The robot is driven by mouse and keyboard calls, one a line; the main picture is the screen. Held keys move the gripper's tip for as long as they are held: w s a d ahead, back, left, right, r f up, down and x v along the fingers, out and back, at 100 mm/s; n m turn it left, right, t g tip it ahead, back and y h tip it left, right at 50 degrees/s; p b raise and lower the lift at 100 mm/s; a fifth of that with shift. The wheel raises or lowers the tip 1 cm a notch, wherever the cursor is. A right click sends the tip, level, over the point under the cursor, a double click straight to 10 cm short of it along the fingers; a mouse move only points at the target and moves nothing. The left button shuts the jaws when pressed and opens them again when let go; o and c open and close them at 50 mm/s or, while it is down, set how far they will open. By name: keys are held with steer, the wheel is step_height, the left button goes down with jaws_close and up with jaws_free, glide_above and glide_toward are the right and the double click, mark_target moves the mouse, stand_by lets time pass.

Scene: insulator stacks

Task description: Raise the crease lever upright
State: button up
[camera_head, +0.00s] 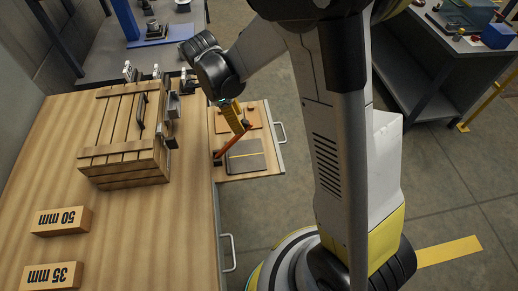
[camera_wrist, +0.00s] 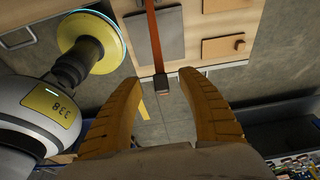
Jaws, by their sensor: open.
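The crease lever (camera_head: 234,139) is a thin orange-red bar on a small dark pivot block (camera_head: 217,161). It leans up and to the right at a slant beside a grey plate (camera_head: 241,161). In the wrist view the lever (camera_wrist: 154,35) runs down the picture to a black tip (camera_wrist: 160,79). My gripper (camera_head: 240,127) is open by the lever's upper end. In the wrist view my gripper's yellow fingers (camera_wrist: 167,84) stand on either side of the black tip, with gaps on both sides. I cannot tell the exact depth between them.
The lever is on a wooden pull-out board (camera_head: 263,113) with a handle, beside a flat orange-brown block (camera_head: 249,115). A slatted wooden crate (camera_head: 125,155) stands left on the bench (camera_head: 150,230). Blocks marked 50 mm (camera_head: 62,221) and 35 mm (camera_head: 53,275) lie nearer.

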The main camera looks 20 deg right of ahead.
steer(key=s+d+r+p, duration=0.1)
steer(key=d+r+p, duration=0.2)
steer(key=d+r, duration=0.1)
steer(key=shift+s+d+r, duration=0.3)
steer(key=shift+d, duration=0.45)
stand_by(0.4)
steer(key=s+a+r+n+t+y+b, duration=0.1)
steer(key=s+r+n+t, duration=0.3)
steer(key=n, duration=0.6)
steer(key=s+a+r+n+t+y+b, duration=0.1)
steer(key=s+a+r+n+t+b, duration=0.2)
steer(key=s+n, duration=0.6)
steer(key=shift+s+a+r+n+t+y+b, duration=0.25)
steer(key=shift+r+n+t+b, duration=0.3)
steer(key=shift+r+n, duration=0.4)
steer(key=shift+f, duration=0.15)
